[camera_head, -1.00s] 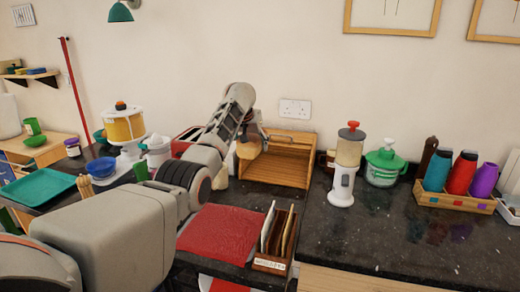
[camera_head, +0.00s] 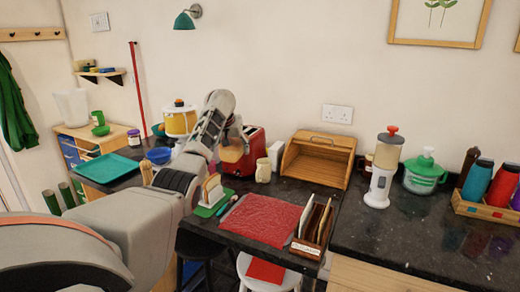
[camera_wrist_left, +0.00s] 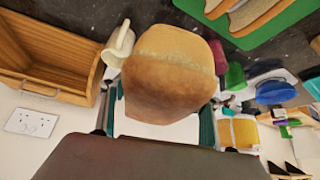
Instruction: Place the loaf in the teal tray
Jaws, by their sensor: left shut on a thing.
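The loaf (camera_head: 232,151), round-topped and golden brown, hangs in my left gripper (camera_head: 234,141) above the counter, in front of the red toaster. In the left wrist view the loaf (camera_wrist_left: 170,75) sits between the two fingers and hides part of them. The teal tray (camera_head: 107,168) lies flat and empty at the left end of the dark counter, well to the left of the loaf. My right gripper is out of view.
The red toaster (camera_head: 247,148), a cream jug (camera_head: 263,172) and the open wooden bread bin (camera_head: 318,158) stand nearby. A red mat (camera_head: 262,219) covers the front.

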